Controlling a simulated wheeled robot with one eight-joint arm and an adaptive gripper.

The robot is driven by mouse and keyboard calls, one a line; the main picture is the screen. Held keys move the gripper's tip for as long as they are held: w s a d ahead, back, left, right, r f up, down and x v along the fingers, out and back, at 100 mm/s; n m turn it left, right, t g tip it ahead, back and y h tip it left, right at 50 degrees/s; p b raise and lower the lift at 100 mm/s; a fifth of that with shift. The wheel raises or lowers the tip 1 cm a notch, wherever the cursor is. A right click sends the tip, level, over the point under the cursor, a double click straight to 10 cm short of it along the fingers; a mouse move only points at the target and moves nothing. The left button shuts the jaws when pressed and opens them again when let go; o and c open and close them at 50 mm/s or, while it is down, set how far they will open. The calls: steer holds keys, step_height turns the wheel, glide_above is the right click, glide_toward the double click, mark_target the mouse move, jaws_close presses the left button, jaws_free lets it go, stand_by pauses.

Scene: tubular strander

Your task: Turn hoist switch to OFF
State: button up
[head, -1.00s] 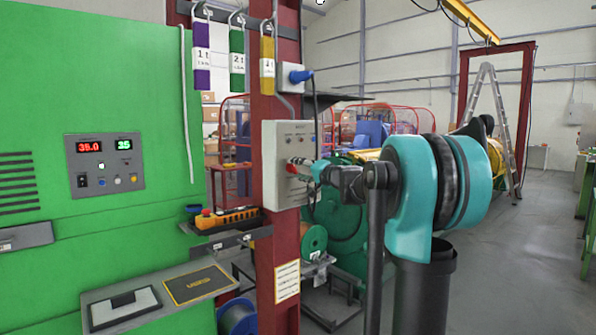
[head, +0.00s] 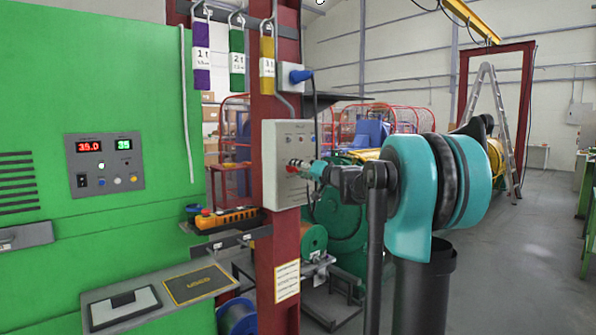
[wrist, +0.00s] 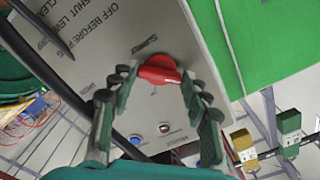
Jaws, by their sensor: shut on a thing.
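The hoist switch (wrist: 158,69) is a red rotary handle on the face of a grey control box (head: 270,190). My gripper (wrist: 158,80) has its green, dark-padded fingers on either side of the red handle and is shut on it. In the head view my gripper (head: 304,167) reaches the box from the right, and its fingers hide much of the handle. Small labels sit beside the handle in the wrist view, but I cannot read the switch's position from them.
The box is fixed to a dark red column (head: 286,240). A blue plug (head: 300,76) with a hanging black cable is above it. An orange pendant (head: 226,217) lies on a shelf to the left, beside a green cabinet (head: 90,250).

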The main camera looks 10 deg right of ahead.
steer(key=o, duration=1.2)
steer(key=shift+c, duration=0.2)
steer(key=v, duration=1.2)
